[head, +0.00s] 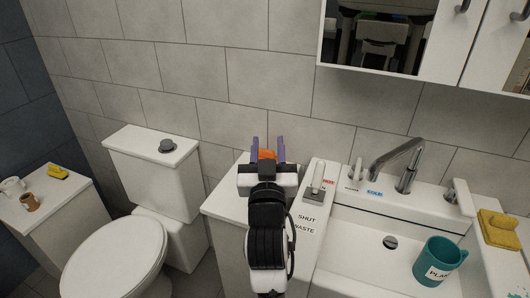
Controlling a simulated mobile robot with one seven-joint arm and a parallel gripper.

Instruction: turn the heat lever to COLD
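A small white lever (356,171) stands nearly upright on the back ledge of the sink. A red label (328,182) is to its left and a blue label (375,193) to its right; their small print is hard to read. Another pale lever (318,178) stands on a grey plate to the left, above labels reading SHUT and WASTE. My gripper (268,148) is left of both levers and apart from them. Its two purple fingers are spread. Something orange (266,154) shows between them; I cannot tell whether they touch it.
A curved grey faucet (398,160) and a white handle (458,192) stand right of the levers. A teal cup (438,262) is in the basin (350,262). A yellow thing (498,228) lies at right. A wall cabinet (450,50) hangs above. A toilet (118,258) is at left.

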